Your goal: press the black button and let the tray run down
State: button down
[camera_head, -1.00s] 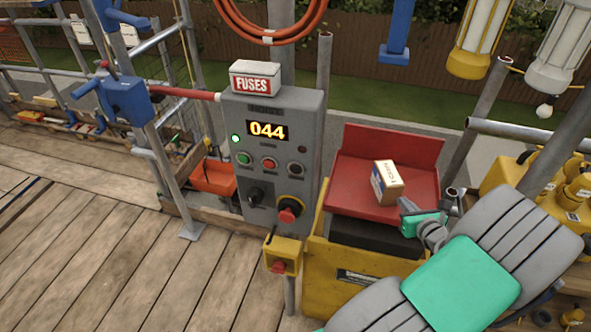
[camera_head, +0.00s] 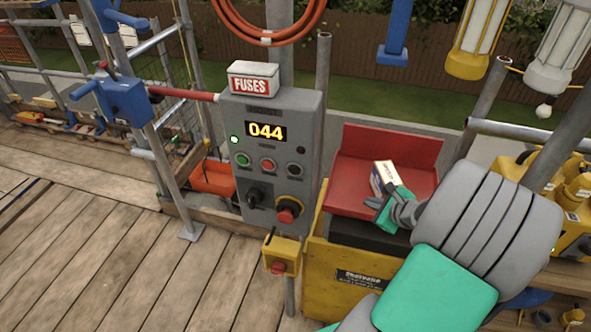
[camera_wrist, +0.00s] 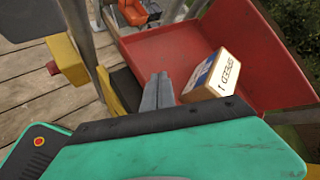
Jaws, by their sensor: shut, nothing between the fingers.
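The grey hoist panel (camera_head: 305,120) stands on a post left of the tray, its display (camera_head: 266,131) reading 044. The black button (camera_head: 295,169) sits on it, right of a red button (camera_head: 267,165) and a green button (camera_head: 242,160). The red tray (camera_head: 420,147) holds a small carton (camera_head: 384,176) and rests above a yellow housing. My gripper (camera_head: 379,222) is shut and empty, in front of the tray, right of the panel and lower than the black button. In the wrist view the closed fingers (camera_wrist: 159,78) show beside the carton (camera_wrist: 217,76).
A black knob (camera_head: 254,195) and a red-and-yellow emergency stop (camera_head: 288,210) sit below the buttons. A yellow box with a red button (camera_head: 281,256) hangs under the panel. A fuse box (camera_head: 254,79) tops it. A grey pole (camera_head: 322,100) rises between panel and tray.

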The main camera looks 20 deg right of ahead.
jog(key=s+a+r+n+g, duration=0.2)
jog(key=a+r+n, duration=0.2)
jog(key=a+n, duration=0.4)
jog(key=s+a+r+n+g, duration=0.2)
jog(key=a+r+n, duration=0.3)
jog(key=a+n, duration=0.3)
jog(key=s+a+r+n+g, duration=0.2)
jog(key=s+a+r+n, duration=0.2)
jog(key=a+n, duration=0.4)
jog(key=n, duration=0.3)
jog(key=shift+s+a+r+h, duration=0.2)
jog(key=shift+s+a+h, duration=0.05)
jog(key=shift+h, duration=0.05)
